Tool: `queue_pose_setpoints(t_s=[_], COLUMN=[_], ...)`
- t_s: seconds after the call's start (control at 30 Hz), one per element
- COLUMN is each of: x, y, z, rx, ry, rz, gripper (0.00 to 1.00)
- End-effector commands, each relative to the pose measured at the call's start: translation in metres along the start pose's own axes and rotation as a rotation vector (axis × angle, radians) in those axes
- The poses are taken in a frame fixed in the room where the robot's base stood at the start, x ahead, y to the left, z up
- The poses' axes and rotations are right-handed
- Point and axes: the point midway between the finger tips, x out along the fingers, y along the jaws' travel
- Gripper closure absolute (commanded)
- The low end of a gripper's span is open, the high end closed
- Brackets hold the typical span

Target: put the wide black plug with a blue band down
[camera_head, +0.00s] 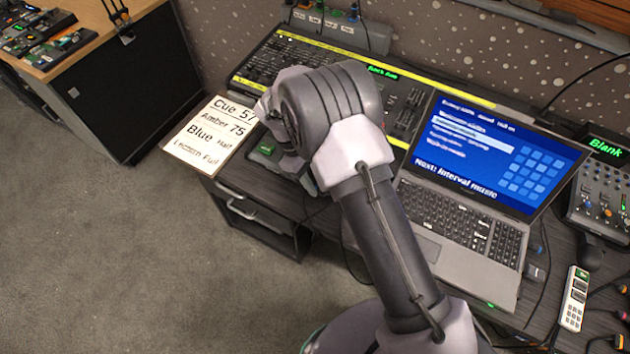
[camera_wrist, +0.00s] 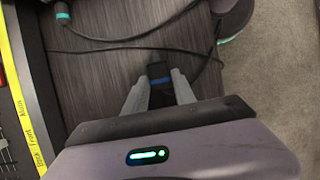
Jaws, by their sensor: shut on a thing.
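The wide black plug with a blue band (camera_wrist: 158,72) shows in the wrist view between the tips of my gripper (camera_wrist: 160,88). The jaws are shut on it, one finger on each side. A dark cable runs by the plug over the dark wood-grain desk (camera_wrist: 112,72). The plug is over the desk; I cannot tell whether it touches the surface. In the head view my arm hides the plug and the gripper's fingers.
Another plug with a teal band (camera_wrist: 62,14) lies on the desk. The fader console (camera_head: 265,60) runs along the back, with an open laptop (camera_head: 465,215) to the right. A cue card (camera_head: 208,135) lies at the left edge.

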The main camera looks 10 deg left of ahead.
Motion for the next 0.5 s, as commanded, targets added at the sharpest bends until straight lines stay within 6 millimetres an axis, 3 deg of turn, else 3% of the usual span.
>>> queue_pose_setpoints(t_s=[0.13,0.17,0.27,0.5], x=[0.0054,0.0056,0.0049,0.0048], y=[-0.0002,-0.0002,-0.0002,-0.0002], z=[-0.0021,-0.0022,-0.0019,-0.0018], rx=[0.000,0.000,0.000,0.000], ry=[-0.001,0.000,0.000,0.000], rz=[0.000,0.000,0.000,0.000], gripper=[1.00,0.66,0.47,0.47])
